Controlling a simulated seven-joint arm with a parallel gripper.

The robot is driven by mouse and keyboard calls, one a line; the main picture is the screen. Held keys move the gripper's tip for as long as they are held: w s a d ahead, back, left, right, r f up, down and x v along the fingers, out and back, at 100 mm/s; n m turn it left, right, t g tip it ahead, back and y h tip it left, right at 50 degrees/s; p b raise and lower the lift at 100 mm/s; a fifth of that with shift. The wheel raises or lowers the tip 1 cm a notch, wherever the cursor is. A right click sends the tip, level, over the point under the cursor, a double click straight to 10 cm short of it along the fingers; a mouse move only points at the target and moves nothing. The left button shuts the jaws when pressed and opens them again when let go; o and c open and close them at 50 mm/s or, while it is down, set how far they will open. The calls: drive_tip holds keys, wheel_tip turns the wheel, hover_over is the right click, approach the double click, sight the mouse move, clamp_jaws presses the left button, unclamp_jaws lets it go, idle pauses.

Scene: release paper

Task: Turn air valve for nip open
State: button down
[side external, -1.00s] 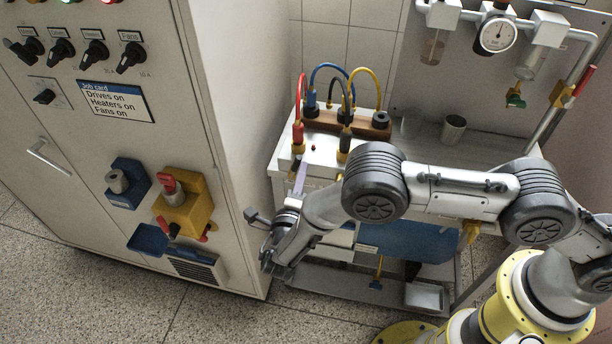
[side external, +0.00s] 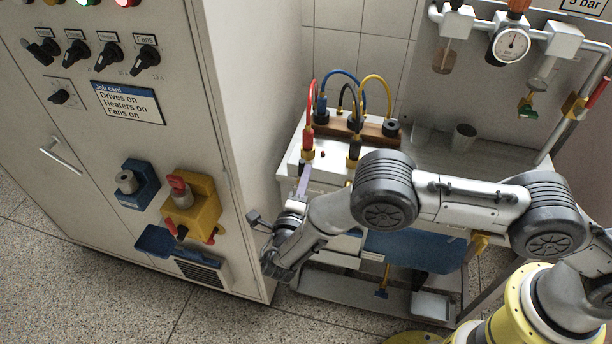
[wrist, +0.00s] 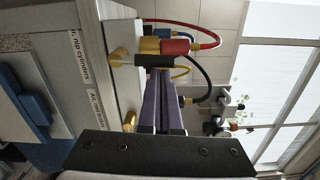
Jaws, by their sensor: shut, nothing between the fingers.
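My gripper (wrist: 154,78) has two long lilac fingers, shut and empty. In the side view the gripper (side external: 303,170) points up beside the bench front, just below a red hose fitting (side external: 308,146). In the wrist view the fingertips lie close to a black fitting (wrist: 155,61) and a red fitting (wrist: 176,47); I cannot tell whether they touch. A second label begins "Air". I cannot tell which part is the nip air valve. A red-handled valve (side external: 597,93) is on the right pipe.
The control cabinet (side external: 235,150) stands close left of my gripper, with a yellow switch box (side external: 203,212) on its front. Several coloured hoses (side external: 378,88) arch above the bench. A gauge (side external: 511,44) and a grey cup (side external: 463,137) are at the back.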

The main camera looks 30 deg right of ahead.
drive_tip(key=shift+s, duration=0.1)
drive_tip(key=s+a, duration=0.4)
drive_tip(key=s, duration=0.7)
drive_tip(key=w+d, duration=0.4)
drive_tip(key=w, duration=0.7)
drive_tip(key=shift+d, duration=0.25)
drive_tip(key=shift+f, duration=0.1)
drive_tip(key=shift+w+a, duration=0.45)
drive_tip(key=shift+w, duration=0.05)
